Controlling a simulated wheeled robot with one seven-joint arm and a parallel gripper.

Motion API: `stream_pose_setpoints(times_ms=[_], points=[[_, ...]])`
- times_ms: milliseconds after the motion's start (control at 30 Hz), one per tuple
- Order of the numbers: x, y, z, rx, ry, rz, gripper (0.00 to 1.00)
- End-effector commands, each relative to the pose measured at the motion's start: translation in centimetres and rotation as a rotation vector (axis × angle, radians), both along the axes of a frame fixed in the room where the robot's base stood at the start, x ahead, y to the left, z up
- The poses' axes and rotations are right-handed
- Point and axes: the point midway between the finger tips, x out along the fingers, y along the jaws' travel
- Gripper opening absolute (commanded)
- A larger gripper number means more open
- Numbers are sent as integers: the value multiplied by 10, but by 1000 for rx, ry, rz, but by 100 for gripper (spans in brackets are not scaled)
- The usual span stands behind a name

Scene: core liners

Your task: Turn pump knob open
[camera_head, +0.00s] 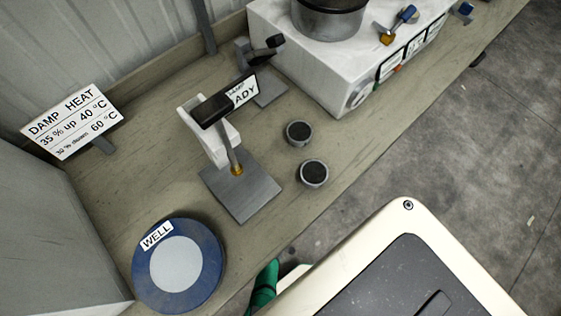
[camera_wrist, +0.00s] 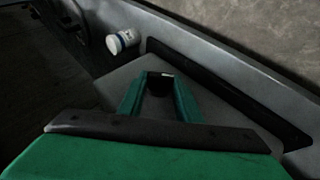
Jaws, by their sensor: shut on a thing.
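A white boxy unit (camera_head: 345,62), likely the pump, stands at the back right of the bench. What this thing is, I cannot tell. In the head view only a green part shows at the bottom, well away from the knob.
The bench (camera_head: 265,195) holds a blue WELL disc (camera_head: 207,290), a stand on a grey plate (camera_head: 255,202), two dark round cups (camera_head: 299,133) (camera_head: 313,172) and a DAMP HEAT sign (camera_head: 70,122). A white cylinder (camera_wrist: 122,41) shows in the wrist view. Open floor lies at right.

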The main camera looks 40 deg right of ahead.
Motion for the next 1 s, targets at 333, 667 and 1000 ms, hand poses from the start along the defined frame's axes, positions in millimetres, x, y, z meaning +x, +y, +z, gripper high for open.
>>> stream_pose_setpoints(times_ms=[333, 667, 1000], points=[[-6, 1, -2, 133, 14, -11, 9], [-7, 1, -2, 169, 20, -8, 9], [-6, -1, -1, 166, 20, -7, 50]])
